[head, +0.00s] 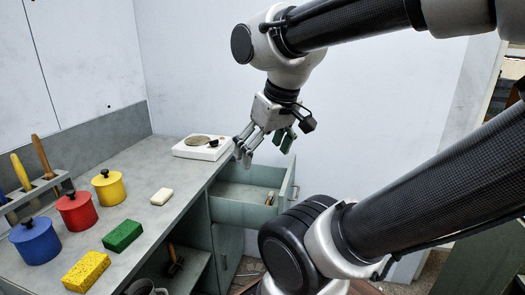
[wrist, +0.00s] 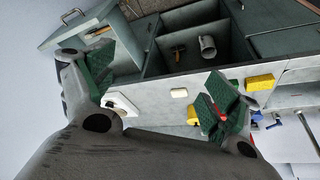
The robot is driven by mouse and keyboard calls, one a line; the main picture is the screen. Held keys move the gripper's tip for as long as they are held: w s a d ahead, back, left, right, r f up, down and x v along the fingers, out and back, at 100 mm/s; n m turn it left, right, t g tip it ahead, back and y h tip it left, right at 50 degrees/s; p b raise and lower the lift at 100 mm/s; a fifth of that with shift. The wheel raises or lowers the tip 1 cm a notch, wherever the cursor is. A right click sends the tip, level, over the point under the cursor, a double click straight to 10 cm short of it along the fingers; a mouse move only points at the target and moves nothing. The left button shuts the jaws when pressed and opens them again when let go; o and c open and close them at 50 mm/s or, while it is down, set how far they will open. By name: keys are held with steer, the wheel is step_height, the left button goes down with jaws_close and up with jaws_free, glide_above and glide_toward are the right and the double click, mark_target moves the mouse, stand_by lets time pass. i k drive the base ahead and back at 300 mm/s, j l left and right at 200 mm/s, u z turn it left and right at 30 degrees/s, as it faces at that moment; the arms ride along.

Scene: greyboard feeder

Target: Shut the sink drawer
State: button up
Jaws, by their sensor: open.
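The grey-green drawer (head: 286,184) under the far end of the counter stands pulled open. Its handle (head: 296,192) is on the outer face of its front. A small brown item (head: 269,198) lies inside. In the wrist view the open drawer (wrist: 76,31) is at the upper left, partly hidden by a finger. My gripper (head: 265,148) is open and empty, above the open drawer and apart from it in the head view. In the wrist view my gripper (wrist: 158,88) shows its two green-padded fingers spread wide.
A white square unit with a round grey top (head: 202,147) sits on the counter above the drawer. Red (head: 76,211), yellow (head: 108,188) and blue (head: 35,241) pots, sponges and a white block (head: 162,196) stand nearer. Open shelves below hold a hammer (wrist: 178,52) and a mug (wrist: 208,46).

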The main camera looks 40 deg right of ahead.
mark_target(237, 196)
steer(key=l+z, duration=0.4)
steer(key=i+l+z, duration=0.15)
steer(key=z, duration=0.25)
steer(key=i+l+z, duration=0.1)
steer(key=l+z, duration=0.3)
